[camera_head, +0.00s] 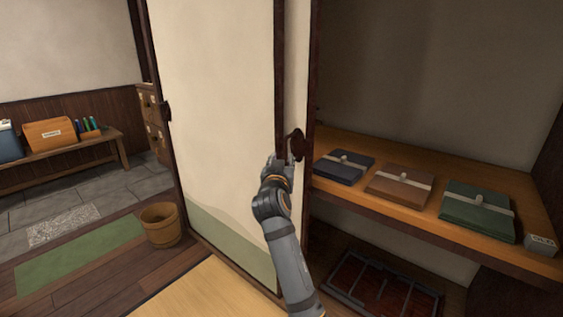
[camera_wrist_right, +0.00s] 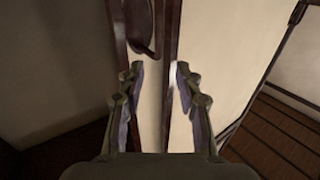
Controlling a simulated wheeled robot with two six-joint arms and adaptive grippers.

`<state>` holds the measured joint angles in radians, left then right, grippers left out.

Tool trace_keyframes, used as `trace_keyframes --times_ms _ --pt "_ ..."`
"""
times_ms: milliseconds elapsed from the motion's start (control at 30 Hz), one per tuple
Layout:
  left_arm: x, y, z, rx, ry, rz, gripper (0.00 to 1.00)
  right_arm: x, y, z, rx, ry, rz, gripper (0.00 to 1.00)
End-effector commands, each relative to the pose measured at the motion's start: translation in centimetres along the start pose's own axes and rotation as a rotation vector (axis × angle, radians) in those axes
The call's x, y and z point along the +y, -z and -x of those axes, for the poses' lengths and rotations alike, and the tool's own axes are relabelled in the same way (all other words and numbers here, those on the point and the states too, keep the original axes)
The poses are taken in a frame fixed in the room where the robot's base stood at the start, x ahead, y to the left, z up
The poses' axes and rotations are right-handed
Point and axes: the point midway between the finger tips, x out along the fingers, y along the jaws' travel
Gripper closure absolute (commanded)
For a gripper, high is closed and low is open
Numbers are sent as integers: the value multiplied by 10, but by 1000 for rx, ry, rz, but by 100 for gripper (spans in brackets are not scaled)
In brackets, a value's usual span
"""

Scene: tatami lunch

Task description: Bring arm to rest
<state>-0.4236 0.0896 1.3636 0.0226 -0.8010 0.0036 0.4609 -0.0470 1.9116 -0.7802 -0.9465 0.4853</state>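My right arm reaches up from the bottom of the head view. Its gripper (camera_head: 284,163) is at the edge of a cream sliding door (camera_head: 215,110), just below and left of a dark round handle (camera_head: 298,143). In the right wrist view, the two fingers of the right gripper (camera_wrist_right: 157,78) stand apart, with nothing clearly held between them. The dark handle (camera_wrist_right: 143,28) and a pale door strip lie beyond the fingertips. I cannot tell whether a finger touches the door. My left gripper is not in view.
An open closet at the right has a wooden shelf (camera_head: 400,206) with navy, brown and green wrapped boxes. A dark grated frame (camera_head: 375,290) lies below. A wooden bucket (camera_head: 161,225) stands left of the door. A bench (camera_head: 62,154) with boxes stands farther left.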

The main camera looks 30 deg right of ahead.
Motion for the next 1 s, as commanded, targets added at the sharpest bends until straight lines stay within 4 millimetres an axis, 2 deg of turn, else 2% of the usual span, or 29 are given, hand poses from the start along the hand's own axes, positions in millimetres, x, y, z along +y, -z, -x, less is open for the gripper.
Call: trace_keyframes --times_ms 133,533,633,667,767,800,867,900,967,1000 --pt "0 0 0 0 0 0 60 0 0 5 0 -1 0 65" --pt "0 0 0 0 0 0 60 0 0 5 0 0 0 65" --pt "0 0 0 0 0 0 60 -3 -16 3 -27 11 19 65" --pt "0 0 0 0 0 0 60 -4 -28 2 -47 19 33 65" --pt "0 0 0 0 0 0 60 -12 -94 2 -153 65 103 65" --pt "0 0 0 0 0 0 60 -14 -128 4 -210 90 137 65" --pt "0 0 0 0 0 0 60 -15 -183 11 -299 127 189 65" --pt "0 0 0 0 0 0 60 -15 -219 18 -359 153 220 65" --pt "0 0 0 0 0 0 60 -11 -271 32 -446 189 264 65" --pt "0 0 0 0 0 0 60 -6 -305 43 -505 212 291 65"
